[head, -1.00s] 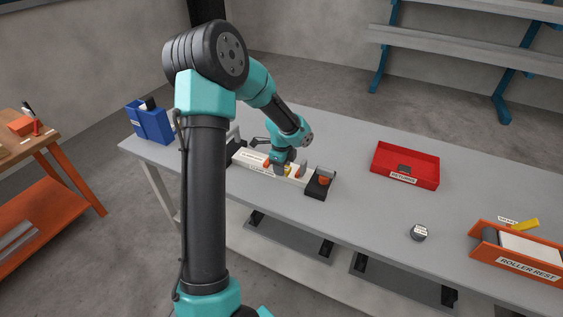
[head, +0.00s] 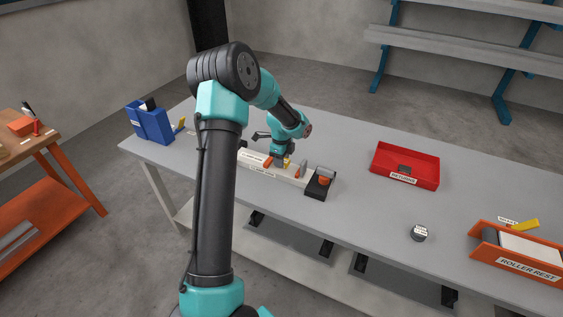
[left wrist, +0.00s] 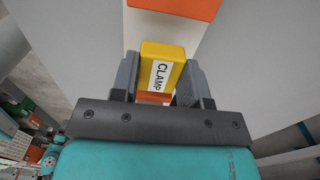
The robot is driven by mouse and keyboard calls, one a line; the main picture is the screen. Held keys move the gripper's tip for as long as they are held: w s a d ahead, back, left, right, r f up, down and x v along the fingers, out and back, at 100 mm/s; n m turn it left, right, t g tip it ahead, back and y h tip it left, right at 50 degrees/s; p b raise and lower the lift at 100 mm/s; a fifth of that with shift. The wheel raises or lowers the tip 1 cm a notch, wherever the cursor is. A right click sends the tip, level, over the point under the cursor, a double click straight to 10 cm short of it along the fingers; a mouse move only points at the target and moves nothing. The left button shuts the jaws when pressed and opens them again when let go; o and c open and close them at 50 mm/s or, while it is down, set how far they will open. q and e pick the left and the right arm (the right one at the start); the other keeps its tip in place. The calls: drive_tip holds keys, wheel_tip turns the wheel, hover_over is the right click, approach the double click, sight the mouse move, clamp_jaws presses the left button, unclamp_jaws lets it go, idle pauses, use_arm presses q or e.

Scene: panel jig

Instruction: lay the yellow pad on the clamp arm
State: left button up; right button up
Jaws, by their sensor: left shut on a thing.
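The yellow pad (left wrist: 162,66), with a white label reading CLAMP, sits between the fingers of my left gripper (left wrist: 157,85) in the left wrist view. In the head view a bit of the yellow pad (head: 287,163) shows under my left gripper (head: 284,160), low over a long white bar (head: 250,160) with labels too small to read surely. This bar seems to be the clamp arm. Orange pieces (head: 268,162) stand on it near the gripper. In the wrist view orange shows beyond and below the pad. I cannot tell whether the pad touches the bar. My right gripper is not in view.
A black end block (head: 320,190) with an orange knob ends the bar. A red RETURNS tray (head: 433,178), a small dark round piece (head: 418,233) and an orange ROLLER REST (head: 530,268) lie right. A blue box (head: 152,126) stands left. The tabletop between is clear.

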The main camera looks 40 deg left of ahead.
use_arm(q)
drive_tip(key=shift+f, duration=0.7)
drive_tip(key=shift+f, duration=0.1)
drive_tip(key=o, duration=0.9)
wheel_tip(320, 180, up, 12)
drive_tip(key=shift+r, duration=0.15)
drive_tip(key=shift+d, duration=0.1)
